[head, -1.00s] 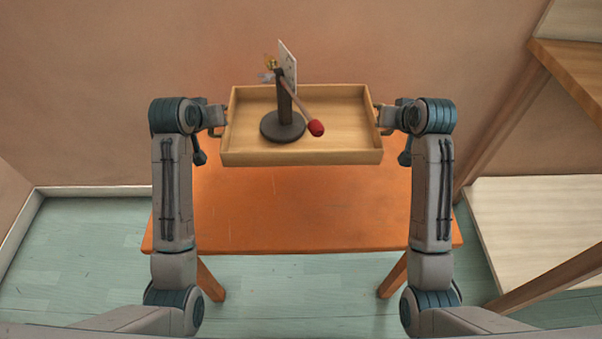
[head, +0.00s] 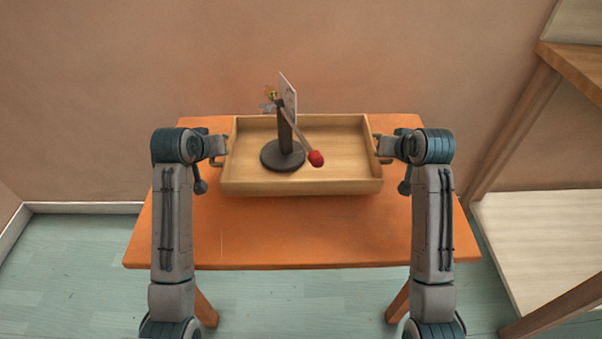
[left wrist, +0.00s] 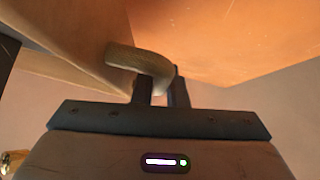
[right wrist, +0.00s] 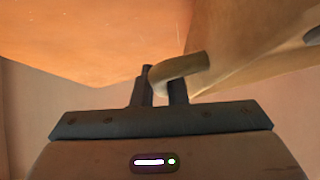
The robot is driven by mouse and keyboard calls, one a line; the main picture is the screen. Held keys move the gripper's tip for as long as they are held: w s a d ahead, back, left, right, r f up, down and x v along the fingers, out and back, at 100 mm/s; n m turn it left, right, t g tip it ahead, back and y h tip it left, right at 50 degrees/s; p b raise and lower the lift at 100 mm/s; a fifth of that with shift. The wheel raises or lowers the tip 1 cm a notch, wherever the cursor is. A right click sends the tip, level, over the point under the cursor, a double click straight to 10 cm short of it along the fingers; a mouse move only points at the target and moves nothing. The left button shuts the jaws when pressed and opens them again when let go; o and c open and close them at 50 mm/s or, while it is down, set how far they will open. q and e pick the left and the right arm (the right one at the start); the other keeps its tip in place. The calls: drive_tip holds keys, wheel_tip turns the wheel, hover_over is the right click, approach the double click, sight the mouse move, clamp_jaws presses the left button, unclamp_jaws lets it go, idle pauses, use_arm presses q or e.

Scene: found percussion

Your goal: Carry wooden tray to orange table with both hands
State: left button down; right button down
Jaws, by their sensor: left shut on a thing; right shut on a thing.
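The wooden tray (head: 345,155) is level over the rear middle of the orange table (head: 290,238). I cannot tell whether its bottom touches the tabletop. My left gripper (head: 222,150) is shut on the tray's left handle, a curved bar that shows in the left wrist view (left wrist: 140,62). My right gripper (head: 379,148) is shut on the right handle, which shows in the right wrist view (right wrist: 180,70). In the tray stands a dark round-based stand (head: 283,155) with an upright post, a pale plate (head: 289,95) and a red-headed mallet (head: 316,158) leaning across it.
A wooden shelf unit (head: 530,240) stands at the right, close to the table's right edge. A plain wall (head: 200,60) rises behind the table. The table's front part is bare, and green floor (head: 70,270) is open at the left.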

use_arm(q)
drive_tip(key=shift+f, duration=0.15)
use_arm(e)
drive_tip(key=shift+d+f, duration=0.1)
drive_tip(key=shift+f, duration=0.05)
